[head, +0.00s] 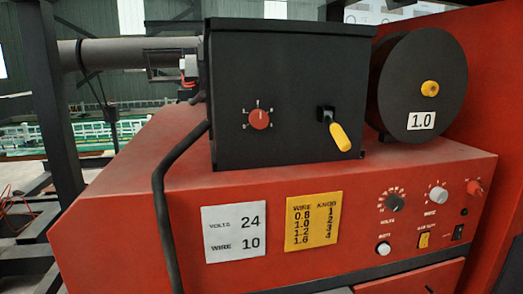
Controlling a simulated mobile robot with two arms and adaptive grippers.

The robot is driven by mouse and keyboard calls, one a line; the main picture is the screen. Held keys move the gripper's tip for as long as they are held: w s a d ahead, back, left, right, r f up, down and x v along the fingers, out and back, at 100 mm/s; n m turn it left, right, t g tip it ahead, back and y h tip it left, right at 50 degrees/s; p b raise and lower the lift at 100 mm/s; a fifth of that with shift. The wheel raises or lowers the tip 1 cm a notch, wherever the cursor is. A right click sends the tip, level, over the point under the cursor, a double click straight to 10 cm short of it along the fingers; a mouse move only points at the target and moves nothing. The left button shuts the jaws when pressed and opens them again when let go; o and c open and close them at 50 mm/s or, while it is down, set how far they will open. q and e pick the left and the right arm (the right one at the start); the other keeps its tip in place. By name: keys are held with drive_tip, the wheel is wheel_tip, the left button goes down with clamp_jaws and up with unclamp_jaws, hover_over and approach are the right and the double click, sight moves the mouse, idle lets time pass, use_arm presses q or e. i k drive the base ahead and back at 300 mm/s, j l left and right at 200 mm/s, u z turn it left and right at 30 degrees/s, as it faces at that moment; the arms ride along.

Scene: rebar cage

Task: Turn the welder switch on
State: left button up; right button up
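The welder (130,215) is a red machine that fills the front of the head view. At the right end of its front panel is a small black rocker switch (458,232). The frame does not show clearly which way either switch is set, or which one is the power switch. Neither of my grippers is in view.
A black box (285,95) with a red knob (259,119) and a yellow-handled lever (340,136) stands on top, beside a round black spool (405,75). Dials (390,203) sit near the switches. A black cable (163,190) hangs at left. The space before the switches looks clear.

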sight(473, 188)
drive_tip(key=z, duration=1.25)
